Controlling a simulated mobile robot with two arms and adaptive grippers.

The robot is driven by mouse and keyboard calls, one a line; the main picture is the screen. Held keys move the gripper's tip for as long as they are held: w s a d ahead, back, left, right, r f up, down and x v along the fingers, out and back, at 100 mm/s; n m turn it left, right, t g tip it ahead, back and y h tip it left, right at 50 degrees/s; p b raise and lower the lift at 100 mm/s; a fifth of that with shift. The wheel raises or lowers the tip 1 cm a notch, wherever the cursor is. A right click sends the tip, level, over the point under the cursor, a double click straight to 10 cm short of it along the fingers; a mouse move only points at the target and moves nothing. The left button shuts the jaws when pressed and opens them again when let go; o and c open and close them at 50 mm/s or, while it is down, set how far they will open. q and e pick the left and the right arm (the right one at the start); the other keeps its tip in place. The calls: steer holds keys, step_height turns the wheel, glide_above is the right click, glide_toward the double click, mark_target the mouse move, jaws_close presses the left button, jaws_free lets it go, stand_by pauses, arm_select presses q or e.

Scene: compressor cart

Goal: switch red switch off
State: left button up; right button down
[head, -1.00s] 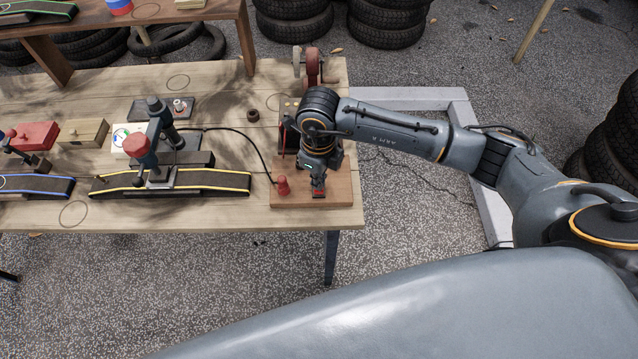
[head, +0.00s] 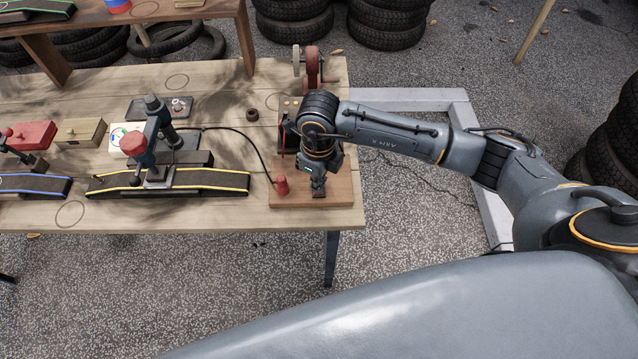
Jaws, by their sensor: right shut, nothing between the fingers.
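My right gripper (head: 318,190) is shut and empty. It points down at the wooden board (head: 341,190) on the right end of the table, with its fingertips low over or touching the board; I cannot tell which. A small dark red part shows at the fingertips, and I cannot tell whether it is the red switch. A red cone-shaped knob (head: 282,185) stands on the board just left of the gripper, apart from it. A dark upright panel behind is mostly covered by my arm. My left gripper is not in view.
A black cable runs from the knob's side of the board to a red-capped clamp tool (head: 134,145) on a yellow-edged black belt (head: 215,180). Red (head: 34,135) and tan boxes (head: 80,132) sit left. The table's front edge is close.

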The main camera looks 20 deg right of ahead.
steer(key=shift+f, duration=0.25)
steer(key=shift+r, duration=0.1)
steer(key=shift+r+p, duration=0.5)
steer(key=shift+r, duration=0.4)
steer(key=shift+r+p, duration=1.5)
steer(key=shift+r, duration=1.05)
